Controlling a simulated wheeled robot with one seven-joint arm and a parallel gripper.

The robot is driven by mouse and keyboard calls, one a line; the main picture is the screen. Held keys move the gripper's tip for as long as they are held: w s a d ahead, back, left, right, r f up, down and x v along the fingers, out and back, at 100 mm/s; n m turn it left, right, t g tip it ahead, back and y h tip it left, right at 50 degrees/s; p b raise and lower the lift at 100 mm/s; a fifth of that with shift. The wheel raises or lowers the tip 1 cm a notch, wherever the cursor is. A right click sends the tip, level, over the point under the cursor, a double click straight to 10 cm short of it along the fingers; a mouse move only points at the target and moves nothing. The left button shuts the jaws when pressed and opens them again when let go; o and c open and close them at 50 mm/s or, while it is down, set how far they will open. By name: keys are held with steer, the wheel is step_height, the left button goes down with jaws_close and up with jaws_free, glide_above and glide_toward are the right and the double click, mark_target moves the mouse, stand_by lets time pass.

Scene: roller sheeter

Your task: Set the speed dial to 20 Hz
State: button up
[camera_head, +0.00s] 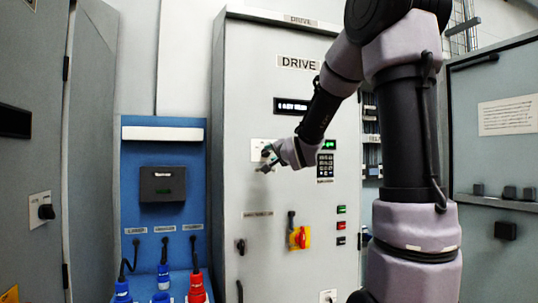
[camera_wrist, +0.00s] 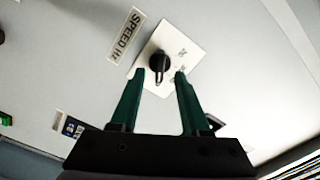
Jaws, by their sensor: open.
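The speed dial (camera_wrist: 159,64) is a black knob on a white square plate (camera_wrist: 183,38), beside a label reading "SPEED Hz" (camera_wrist: 125,35) in the wrist view. The scale marks on the plate are too small to read, so I cannot tell its setting. My gripper (camera_wrist: 166,74) is open, with its two green fingers on either side of the knob's near end. I cannot tell whether they touch it. In the head view my gripper (camera_head: 267,158) is at the white plate (camera_head: 257,148) on the grey DRIVE cabinet (camera_head: 240,190); the knob is mostly hidden there.
A keypad (camera_head: 325,166) and green display (camera_head: 329,145) lie just right of my gripper. Below are a red-and-yellow switch (camera_head: 299,238) and several push buttons (camera_head: 341,225). A blue panel (camera_head: 185,215) with plugs stands left. An open cabinet door (camera_head: 492,160) is at right.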

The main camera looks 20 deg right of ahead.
mark_target(268, 153)
steer(key=shift+w, duration=1.55)
steer(key=shift+c, duration=0.3)
jaws_close()
